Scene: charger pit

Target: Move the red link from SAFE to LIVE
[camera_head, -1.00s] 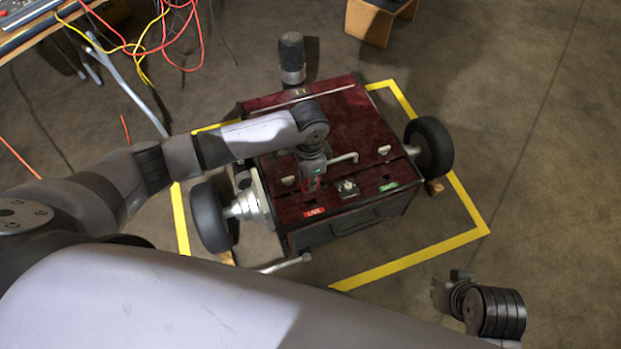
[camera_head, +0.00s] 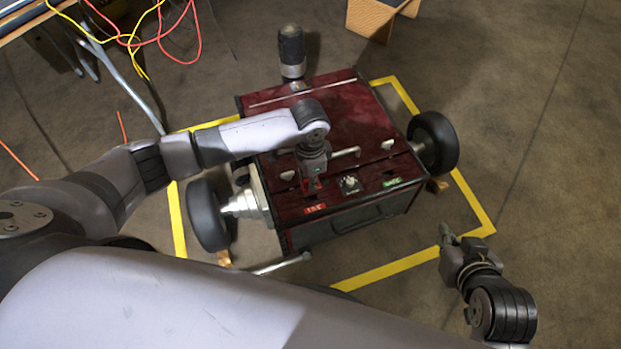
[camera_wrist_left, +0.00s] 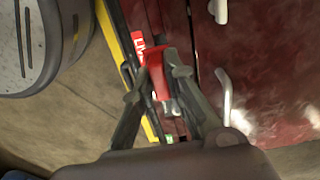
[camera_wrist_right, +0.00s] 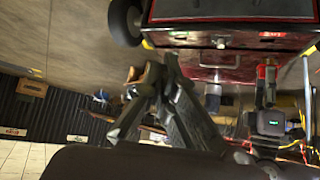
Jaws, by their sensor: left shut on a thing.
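My left gripper (camera_head: 312,188) is shut on the red link (camera_wrist_left: 158,75), over the front left of the dark red box (camera_head: 335,115). The link is between its two fingertips in the left wrist view. The red LIVE label (camera_head: 315,208) is close below the gripper in the head view, and shows beside the link in the left wrist view (camera_wrist_left: 138,46). The green label (camera_head: 391,182) is farther right on the panel. I cannot tell whether the link touches a socket. My right gripper (camera_head: 464,236) is off the box's front right, its fingertips close together; its opening is unclear.
A round metal knob (camera_head: 350,184) lies between the two labels. Black wheels flank the box at left (camera_head: 208,215) and right (camera_head: 433,140). Yellow floor tape (camera_head: 405,265) surrounds it. Red and yellow cables hang at upper left. The floor at right is clear.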

